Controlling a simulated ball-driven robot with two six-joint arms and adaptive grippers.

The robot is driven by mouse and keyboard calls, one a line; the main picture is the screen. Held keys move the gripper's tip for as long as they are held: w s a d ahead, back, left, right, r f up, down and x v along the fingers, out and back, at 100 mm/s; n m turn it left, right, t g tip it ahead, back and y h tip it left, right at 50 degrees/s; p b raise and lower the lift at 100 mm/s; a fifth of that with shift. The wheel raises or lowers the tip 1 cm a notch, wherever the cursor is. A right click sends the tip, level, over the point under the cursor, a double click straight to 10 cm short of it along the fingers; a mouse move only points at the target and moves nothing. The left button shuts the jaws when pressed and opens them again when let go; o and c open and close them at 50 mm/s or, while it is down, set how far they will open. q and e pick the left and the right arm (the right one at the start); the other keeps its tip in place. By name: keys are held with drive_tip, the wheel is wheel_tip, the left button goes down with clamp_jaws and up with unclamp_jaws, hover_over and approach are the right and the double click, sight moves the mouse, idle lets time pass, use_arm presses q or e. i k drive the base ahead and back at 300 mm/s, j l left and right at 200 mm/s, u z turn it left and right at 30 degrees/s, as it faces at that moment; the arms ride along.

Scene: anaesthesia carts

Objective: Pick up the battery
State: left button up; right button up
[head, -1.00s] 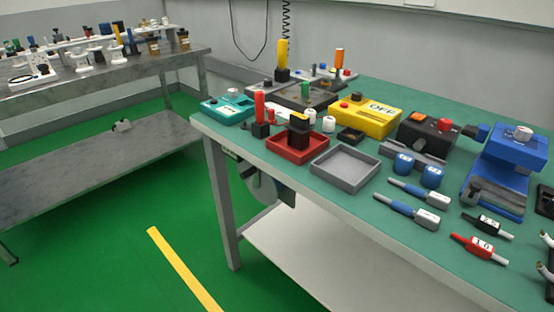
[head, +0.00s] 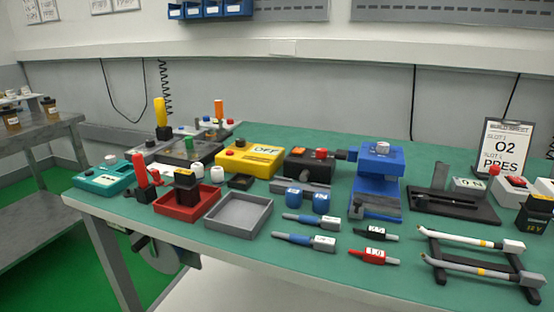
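Two battery-like black blocks with yellow markings are in the head view. One black block with a yellow band (head: 185,180) stands in the red tray (head: 168,207) on the left part of the green bench. The other black block (head: 537,215) has yellow lettering that seems to end in V. It stands at the far right edge of the picture, partly cut off. I cannot tell for certain which one is the battery. Neither of my grippers is in view.
An empty grey tray (head: 262,223) sits beside the red tray. A sign (head: 503,146) stands behind. The front-centre strip is fairly clear.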

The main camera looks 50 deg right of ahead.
sight(534, 216)
drive_tip(key=z, duration=3)
